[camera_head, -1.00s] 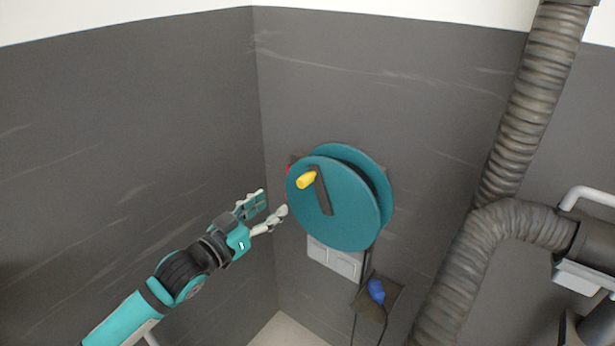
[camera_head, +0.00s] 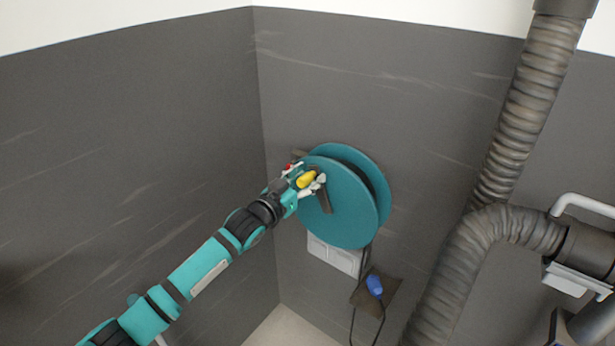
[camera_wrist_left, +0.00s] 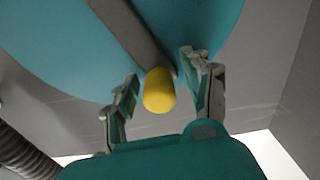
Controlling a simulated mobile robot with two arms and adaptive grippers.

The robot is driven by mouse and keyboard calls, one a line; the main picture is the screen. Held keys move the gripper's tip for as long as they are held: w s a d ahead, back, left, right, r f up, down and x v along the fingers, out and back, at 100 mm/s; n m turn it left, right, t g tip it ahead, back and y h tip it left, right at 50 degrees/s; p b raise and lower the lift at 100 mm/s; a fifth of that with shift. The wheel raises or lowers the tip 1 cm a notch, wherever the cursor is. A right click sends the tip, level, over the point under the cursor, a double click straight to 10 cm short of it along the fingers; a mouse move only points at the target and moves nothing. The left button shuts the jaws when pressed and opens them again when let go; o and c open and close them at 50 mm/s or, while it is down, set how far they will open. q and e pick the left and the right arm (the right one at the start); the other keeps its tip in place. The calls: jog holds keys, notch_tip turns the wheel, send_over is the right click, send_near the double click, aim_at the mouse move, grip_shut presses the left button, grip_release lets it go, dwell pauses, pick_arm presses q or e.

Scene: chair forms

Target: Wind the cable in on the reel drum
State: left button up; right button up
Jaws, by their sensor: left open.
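The teal reel drum (camera_head: 352,211) is mounted on the dark wall, with a dark crank arm (camera_head: 325,197) on its front face. A yellow crank handle (camera_head: 307,179) sticks out from the upper left of the face. My left gripper (camera_head: 309,181) is at the handle, its fingers on either side of it and open. In the left wrist view the yellow handle (camera_wrist_left: 159,90) stands between the two spread fingers (camera_wrist_left: 163,88), with gaps on both sides. The black cable (camera_head: 366,262) hangs below the drum, beside a blue plug (camera_head: 374,285). My right gripper does not show.
A grey box (camera_head: 334,256) sits on the wall below the drum. A thick ribbed duct (camera_head: 519,122) runs down the wall to the right, with a grey machine part (camera_head: 582,277) beyond it. The wall left of the drum is bare.

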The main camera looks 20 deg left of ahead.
pick_arm(q)
grip_shut()
dwell(0.6)
